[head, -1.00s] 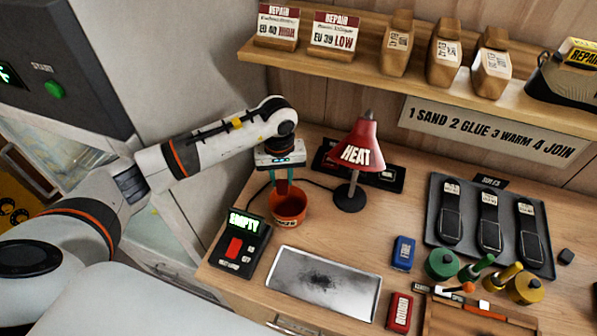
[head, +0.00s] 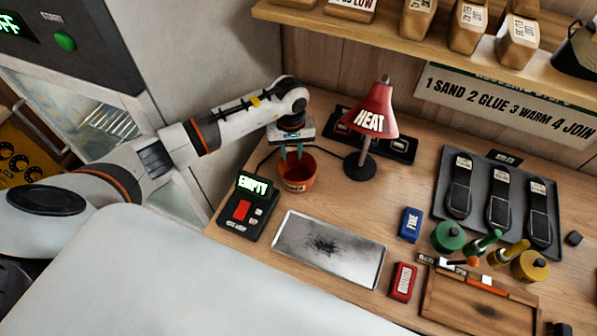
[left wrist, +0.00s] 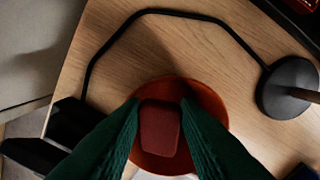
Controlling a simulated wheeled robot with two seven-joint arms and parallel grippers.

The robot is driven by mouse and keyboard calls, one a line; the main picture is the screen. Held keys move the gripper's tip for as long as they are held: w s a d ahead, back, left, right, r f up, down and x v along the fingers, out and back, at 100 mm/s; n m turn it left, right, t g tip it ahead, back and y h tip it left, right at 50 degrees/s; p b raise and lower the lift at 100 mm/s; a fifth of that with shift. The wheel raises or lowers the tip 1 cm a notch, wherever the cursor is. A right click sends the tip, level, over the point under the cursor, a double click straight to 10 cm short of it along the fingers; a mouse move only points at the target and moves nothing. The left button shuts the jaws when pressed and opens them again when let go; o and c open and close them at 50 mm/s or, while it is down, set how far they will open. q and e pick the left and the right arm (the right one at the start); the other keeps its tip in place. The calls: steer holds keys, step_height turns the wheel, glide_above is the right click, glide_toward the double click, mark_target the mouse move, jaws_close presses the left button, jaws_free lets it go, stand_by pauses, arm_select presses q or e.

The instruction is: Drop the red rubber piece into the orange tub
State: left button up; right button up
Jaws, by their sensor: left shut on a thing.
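The orange tub (head: 298,184) stands on the bench left of the heat lamp, and its rim shows in the left wrist view (left wrist: 212,103). My left gripper (head: 291,155) points straight down over the tub, its teal fingertips near the rim. In the left wrist view my left gripper (left wrist: 160,125) is shut on the red rubber piece (left wrist: 160,130), which sits over the tub's opening. In the head view the piece is hard to make out against the tub. My right gripper is not in view.
The red heat lamp (head: 371,112) stands close right of the tub. A scale-like unit reading EMPTY (head: 247,208) is at its front left. A metal tray (head: 330,250) lies in front. A black cable (left wrist: 105,42) runs behind the tub.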

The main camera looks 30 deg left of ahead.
arm_select(q)
steer(key=o, duration=0.8)
steer(key=shift+o, duration=1.1)
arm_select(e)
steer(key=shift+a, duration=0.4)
arm_select(q)
steer(key=shift+r, duration=0.1)
step_height(320, 180, up, 7)
steer(key=p, duration=0.3)
steer(key=shift+r, duration=0.2)
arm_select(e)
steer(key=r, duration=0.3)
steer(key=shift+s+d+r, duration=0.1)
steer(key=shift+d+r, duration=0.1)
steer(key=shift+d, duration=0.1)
